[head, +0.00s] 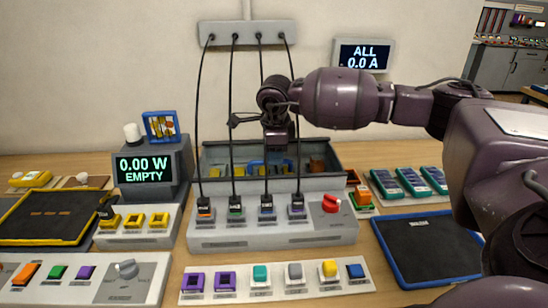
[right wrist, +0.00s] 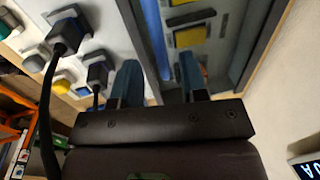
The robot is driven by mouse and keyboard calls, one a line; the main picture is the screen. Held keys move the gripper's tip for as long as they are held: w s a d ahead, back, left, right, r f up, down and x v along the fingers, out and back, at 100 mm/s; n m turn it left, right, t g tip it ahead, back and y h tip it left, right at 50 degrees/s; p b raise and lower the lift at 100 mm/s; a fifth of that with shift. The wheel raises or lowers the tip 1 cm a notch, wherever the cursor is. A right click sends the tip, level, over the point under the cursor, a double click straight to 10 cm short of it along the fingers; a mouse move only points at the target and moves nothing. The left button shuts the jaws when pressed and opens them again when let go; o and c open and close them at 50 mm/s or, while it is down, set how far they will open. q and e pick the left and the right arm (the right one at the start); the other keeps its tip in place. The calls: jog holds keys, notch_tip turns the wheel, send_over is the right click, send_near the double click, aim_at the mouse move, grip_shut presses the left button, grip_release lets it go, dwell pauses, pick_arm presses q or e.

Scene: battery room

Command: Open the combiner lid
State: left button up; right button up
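The combiner (head: 275,234) is a grey box on the bench, with several black plugs and a red rotary switch (head: 331,203) on its front. Behind the plugs lies its dark-framed lid (head: 325,149), apparently down, with yellow and orange parts showing within the frame. A blue handle (head: 257,163) is near its middle. My right gripper (head: 279,148) points down above the handle. In the right wrist view its two blue fingers (right wrist: 158,68) are apart, with a blue bar (right wrist: 154,40) running in the gap; contact cannot be told. My left gripper is not in view.
Several black cables hang from a wall strip (head: 246,33) to the plugs, close to my right gripper. A meter (head: 152,168) reading EMPTY stands left. A blue-edged black tray (head: 428,248) lies right. A strip of coloured blocks (head: 276,281) lies in front.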

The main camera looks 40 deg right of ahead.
jog(key=shift+w+d+f, duration=0.1)
jog(key=shift+w+f, duration=0.1)
jog(key=shift+f, duration=0.85)
grip_shut()
